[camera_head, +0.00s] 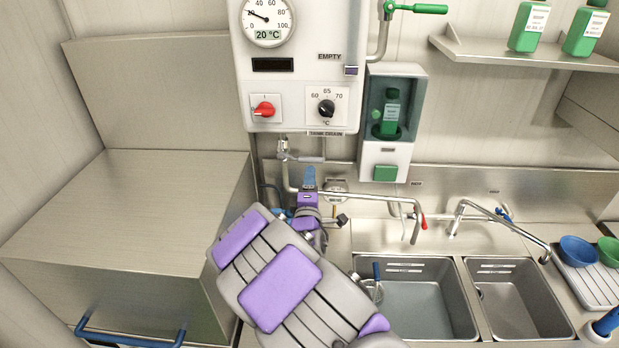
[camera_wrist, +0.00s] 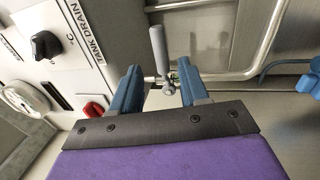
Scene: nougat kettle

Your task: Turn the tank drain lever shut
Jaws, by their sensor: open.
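The tank drain lever (camera_head: 308,159) has a grey handle and sits on a small metal valve under the wall unit, below the "TANK DRAIN" label (camera_head: 325,133). In the head view its handle points right, roughly level. My gripper (camera_head: 310,178) is just below the handle, its blue fingers pointing up toward it. In the wrist view the lever (camera_wrist: 158,50) shows between the two spread fingers of my gripper (camera_wrist: 158,78), with its pivot near them. The gripper is open and holds nothing. I cannot tell whether the fingers touch the lever.
The wall unit (camera_head: 296,70) carries a red knob (camera_head: 264,109) and a black dial (camera_head: 326,108). A bent pipe (camera_head: 370,196) runs right below the valve toward the sink (camera_head: 420,305). A green bottle (camera_head: 390,112) stands in a niche. A large steel cabinet (camera_head: 130,200) fills the left.

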